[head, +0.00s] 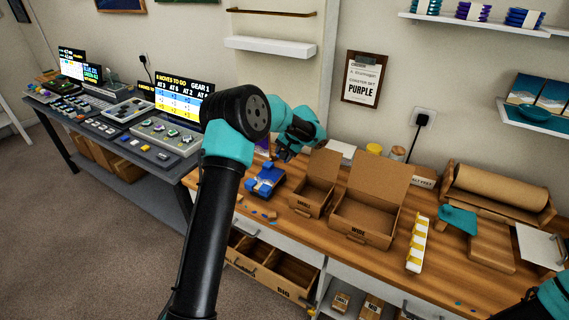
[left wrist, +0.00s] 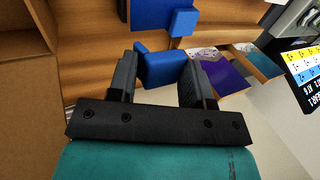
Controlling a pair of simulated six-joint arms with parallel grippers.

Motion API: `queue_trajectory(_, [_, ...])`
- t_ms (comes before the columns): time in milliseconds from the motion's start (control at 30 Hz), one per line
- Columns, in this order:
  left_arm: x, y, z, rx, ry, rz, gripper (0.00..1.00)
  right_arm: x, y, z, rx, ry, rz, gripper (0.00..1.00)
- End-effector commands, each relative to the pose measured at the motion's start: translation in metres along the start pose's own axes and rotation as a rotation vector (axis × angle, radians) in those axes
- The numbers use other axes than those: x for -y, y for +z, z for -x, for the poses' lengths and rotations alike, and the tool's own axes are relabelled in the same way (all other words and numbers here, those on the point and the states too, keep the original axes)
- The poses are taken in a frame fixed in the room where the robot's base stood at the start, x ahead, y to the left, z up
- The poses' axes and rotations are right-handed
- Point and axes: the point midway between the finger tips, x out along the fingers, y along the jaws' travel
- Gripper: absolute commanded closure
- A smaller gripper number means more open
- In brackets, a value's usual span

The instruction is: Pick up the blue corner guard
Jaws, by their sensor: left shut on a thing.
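A blue corner guard (left wrist: 160,68) sits between the two dark fingers of my left gripper (left wrist: 158,80) in the left wrist view, and the gripper is shut on it. In the head view my left gripper (head: 284,155) is just above and behind a group of blue pieces (head: 265,181) on the wooden bench. The held guard is too small to make out clearly there. Another small blue piece (left wrist: 182,22) shows beyond the held one in the left wrist view, beside a larger flat blue surface (left wrist: 150,14). My right gripper is out of view.
Two open cardboard boxes, a smaller one (head: 312,196) and a larger one (head: 362,222), stand right of the blue pieces. A white strip with yellow parts (head: 417,245) and a paper roll (head: 500,188) lie further right. Small scraps (head: 262,214) lie near the bench's front edge.

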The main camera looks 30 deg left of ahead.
Motion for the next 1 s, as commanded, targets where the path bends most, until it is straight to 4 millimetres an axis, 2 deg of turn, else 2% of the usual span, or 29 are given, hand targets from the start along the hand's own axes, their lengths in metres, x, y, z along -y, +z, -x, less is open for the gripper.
queue_trajectory(100, [0.006,0.0,0.015,-0.001,0.0,0.002,0.8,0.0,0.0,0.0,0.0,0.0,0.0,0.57])
queue_trajectory(267, [0.009,0.0,0.022,0.0,0.0,-0.001,0.8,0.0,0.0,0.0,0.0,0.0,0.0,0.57])
queue_trajectory(700, [0.01,0.0,0.022,0.001,0.0,0.0,0.8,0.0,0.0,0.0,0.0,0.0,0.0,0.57])
queue_trajectory(867, [0.008,0.0,0.012,0.001,0.011,0.024,0.8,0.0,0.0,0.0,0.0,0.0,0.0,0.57])
queue_trajectory(1000, [0.008,0.0,0.012,0.0,0.011,0.026,0.8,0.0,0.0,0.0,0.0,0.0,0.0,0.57])
